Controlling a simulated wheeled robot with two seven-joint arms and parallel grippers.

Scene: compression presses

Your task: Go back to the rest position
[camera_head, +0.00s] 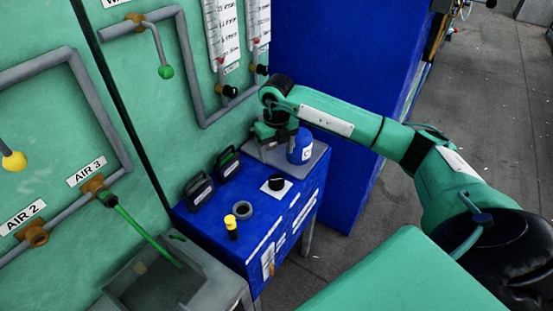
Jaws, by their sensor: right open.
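My right arm comes in from the right and reaches across to the far end of the blue bench (240,195). My right gripper (270,139) is over the grey plate (311,166) there, close to the green wall panel. It is open, and I see nothing held in it, though its fingertips are small and dark. A blue rounded object (301,147) stands on the grey plate just right of the gripper. Whether the gripper touches the plate is hard to tell. My left gripper is not in view.
On the bench are two dark handled blocks (199,191), a grey ring (243,210), a yellow-topped black piece (231,226) and a black knob (276,182). Grey pipes (187,75) run along the wall. A tall blue cabinet (340,60) stands behind my arm. Open floor (480,100) lies at right.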

